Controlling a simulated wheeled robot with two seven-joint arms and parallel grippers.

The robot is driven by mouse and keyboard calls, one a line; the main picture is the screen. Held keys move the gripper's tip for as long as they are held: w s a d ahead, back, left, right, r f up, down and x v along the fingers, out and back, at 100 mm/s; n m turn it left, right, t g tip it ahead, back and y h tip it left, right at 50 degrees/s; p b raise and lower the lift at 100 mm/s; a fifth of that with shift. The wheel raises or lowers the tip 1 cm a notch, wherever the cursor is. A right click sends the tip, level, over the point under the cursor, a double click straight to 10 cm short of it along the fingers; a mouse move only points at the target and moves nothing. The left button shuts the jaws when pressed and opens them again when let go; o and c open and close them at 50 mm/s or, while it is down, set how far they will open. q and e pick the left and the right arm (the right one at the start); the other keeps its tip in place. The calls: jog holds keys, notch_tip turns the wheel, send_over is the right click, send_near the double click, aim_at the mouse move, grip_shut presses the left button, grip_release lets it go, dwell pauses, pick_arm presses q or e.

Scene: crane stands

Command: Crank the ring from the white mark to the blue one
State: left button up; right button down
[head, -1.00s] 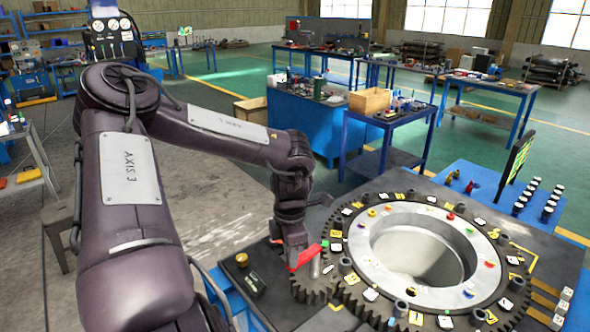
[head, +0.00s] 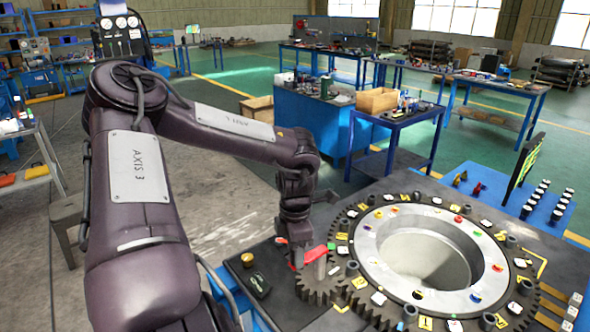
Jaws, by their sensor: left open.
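The toothed ring (head: 452,306) lies flat on a dark bench, around a wide round opening, with white and yellow tags and coloured dots. A blue dot (head: 475,297) is on its near right part; several white tags sit around it, and I cannot tell which is the white mark. A small gear (head: 318,291) meshes at the ring's left, with an upright grey crank pin (head: 321,267). My left gripper (head: 307,260) points down over the small gear, open, its red finger close beside the pin; contact cannot be told. My right gripper is out of view.
A brass knob (head: 247,260) and a dark box (head: 258,284) sit left of the gear. A dark upright panel (head: 524,163) and several black-and-white pegs (head: 533,200) stand at the right. Blue tables (head: 400,125) are farther back.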

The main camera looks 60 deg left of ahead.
pick_arm(q)
notch_tip(320, 180, up, 7)
jog(key=shift+f+b, duration=0.15)
jog(key=shift+b, duration=0.75)
jog(key=shift+r, duration=0.55)
